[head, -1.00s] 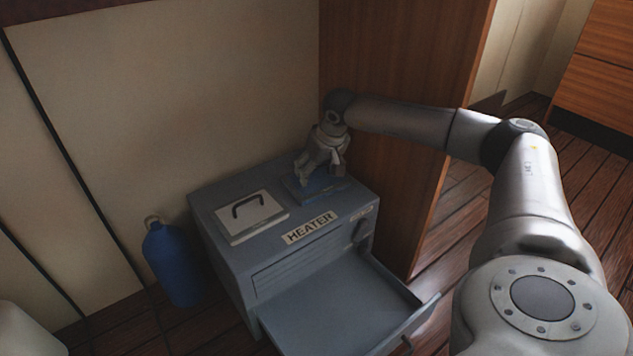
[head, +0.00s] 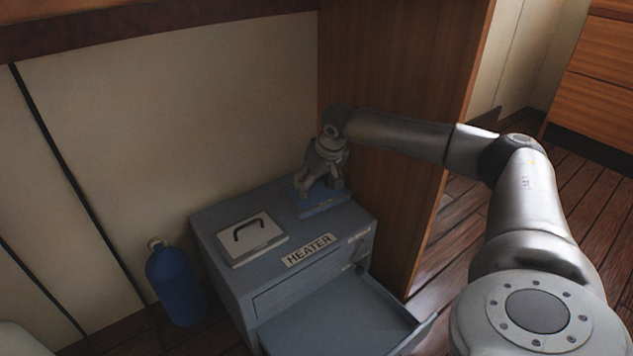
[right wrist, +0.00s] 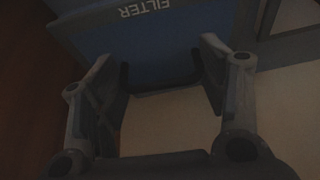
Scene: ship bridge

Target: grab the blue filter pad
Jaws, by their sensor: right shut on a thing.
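The blue filter pad (head: 325,208) is at the back right of the grey heater's top (head: 290,218). In the right wrist view the pad (right wrist: 160,38) carries the white word FILTER and lies across the top of the picture. My right gripper (head: 320,192) reaches down onto the pad from above. Its two fingers (right wrist: 163,75) are shut on the pad's near edge, some way apart. I cannot tell whether the pad is clear of the heater. My left gripper is not in view.
A pale plate with a black handle (head: 252,240) lies on the heater's left side. The heater's front drawer (head: 335,325) is pulled out. A blue bottle (head: 175,285) stands left of the heater. A wooden panel (head: 395,210) rises close on the right.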

